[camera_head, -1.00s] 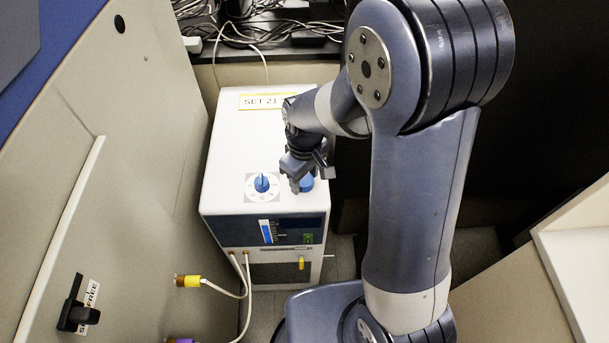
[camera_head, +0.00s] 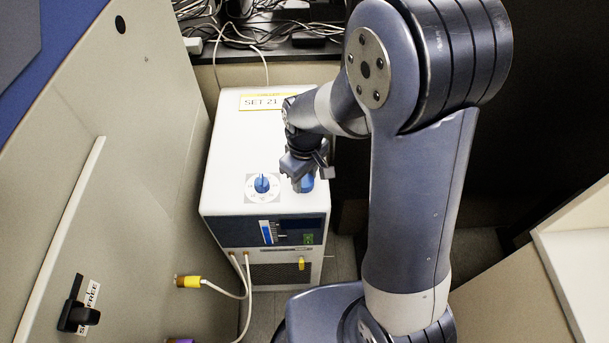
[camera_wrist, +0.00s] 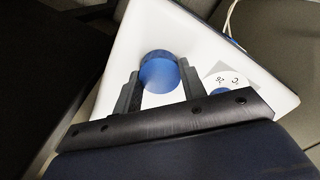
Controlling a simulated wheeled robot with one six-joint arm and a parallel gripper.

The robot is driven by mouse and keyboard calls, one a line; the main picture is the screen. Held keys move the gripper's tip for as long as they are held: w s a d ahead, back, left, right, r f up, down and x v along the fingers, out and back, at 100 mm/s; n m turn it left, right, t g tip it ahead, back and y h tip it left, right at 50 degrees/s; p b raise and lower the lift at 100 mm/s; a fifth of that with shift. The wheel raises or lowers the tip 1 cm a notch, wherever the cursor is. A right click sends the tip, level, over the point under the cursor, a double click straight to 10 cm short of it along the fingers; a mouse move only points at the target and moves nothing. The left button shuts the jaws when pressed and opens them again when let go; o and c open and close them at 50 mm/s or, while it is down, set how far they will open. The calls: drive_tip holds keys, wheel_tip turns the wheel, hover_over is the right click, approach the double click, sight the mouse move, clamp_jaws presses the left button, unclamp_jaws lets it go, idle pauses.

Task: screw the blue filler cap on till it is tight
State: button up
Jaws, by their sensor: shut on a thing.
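The blue filler cap (camera_head: 307,184) sits on the top of the white chiller box (camera_head: 232,150), near its front right edge. In the wrist view the cap (camera_wrist: 160,70) is a round blue disc between the two dark fingers. My gripper (camera_head: 303,180) points down over the cap from above and is shut on it, one finger on each side; the wrist view also shows its fingers (camera_wrist: 158,86). The gripper hides part of the cap in the head view. The thread under the cap is hidden, so I cannot tell how tight it sits.
A blue dial (camera_head: 262,184) on a white scale plate stands left of the cap. A grey cabinet panel (camera_head: 120,170) stands close on the left; cables (camera_head: 265,25) lie behind.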

clamp_jaws()
drive_tip(key=m, duration=0.4)
drive_tip(key=shift+m, duration=0.3)
drive_tip(key=m, duration=0.4)
drive_tip(key=shift+m, duration=0.3)
drive_tip(key=m, duration=0.4)
drive_tip(key=shift+w+m, duration=0.1)
drive_tip(key=shift+m, duration=0.2)
drive_tip(key=m, duration=0.4)
drive_tip(key=shift+r+m, duration=0.1)
drive_tip(key=shift+m, duration=0.2)
